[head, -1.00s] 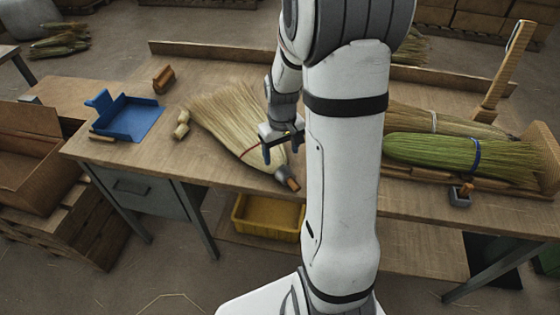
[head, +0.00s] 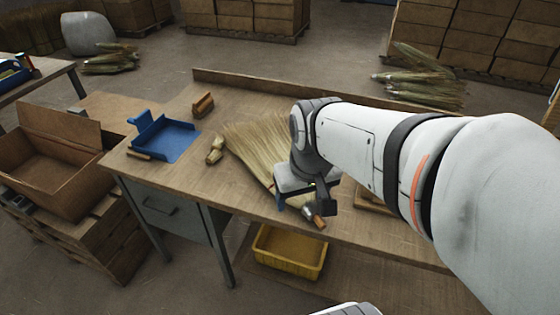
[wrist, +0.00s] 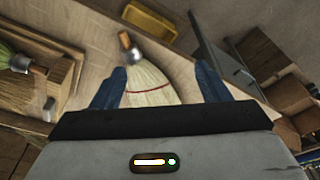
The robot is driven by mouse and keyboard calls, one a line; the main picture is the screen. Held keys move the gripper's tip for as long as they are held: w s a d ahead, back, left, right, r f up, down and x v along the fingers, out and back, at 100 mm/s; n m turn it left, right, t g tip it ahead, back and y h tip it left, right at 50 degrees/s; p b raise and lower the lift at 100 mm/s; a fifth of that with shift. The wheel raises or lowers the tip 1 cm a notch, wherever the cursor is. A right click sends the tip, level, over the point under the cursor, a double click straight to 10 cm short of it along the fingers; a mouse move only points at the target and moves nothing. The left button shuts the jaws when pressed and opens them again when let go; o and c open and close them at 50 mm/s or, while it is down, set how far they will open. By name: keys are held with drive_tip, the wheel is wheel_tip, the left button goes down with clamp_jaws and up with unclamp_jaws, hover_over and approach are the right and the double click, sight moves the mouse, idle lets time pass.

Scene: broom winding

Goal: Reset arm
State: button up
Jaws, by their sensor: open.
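My gripper (head: 306,204) is above the workbench (head: 185,215), over the lower part of a straw broom head (head: 250,145). In the wrist view its two blue fingers (wrist: 163,88) stand wide apart. The broom head (wrist: 148,82) lies on the bench between and beyond them, with nothing visibly held. Its metal collar and wooden stub (head: 314,216) point toward the bench's front edge. My arm hides part of the broom head and the bench's right side in the head view.
A blue dustpan (head: 165,138), a brush (head: 203,105) and small wooden pieces (head: 215,150) lie on the left of the bench. A yellow bin (head: 290,252) sits below. A cardboard box (head: 50,165) stands left. The wrist view shows a green broom (wrist: 15,62) in a wooden holder.

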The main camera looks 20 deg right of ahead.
drive_tip(key=shift+s+a+r, duration=0.1)
drive_tip(key=shift+s+a, duration=0.2)
drive_tip(key=shift+s, duration=0.3)
drive_tip(key=shift+s+a+r, duration=0.1)
drive_tip(key=shift+s+a, duration=0.2)
drive_tip(key=shift+s, duration=0.25)
drive_tip(key=shift+c, duration=0.2)
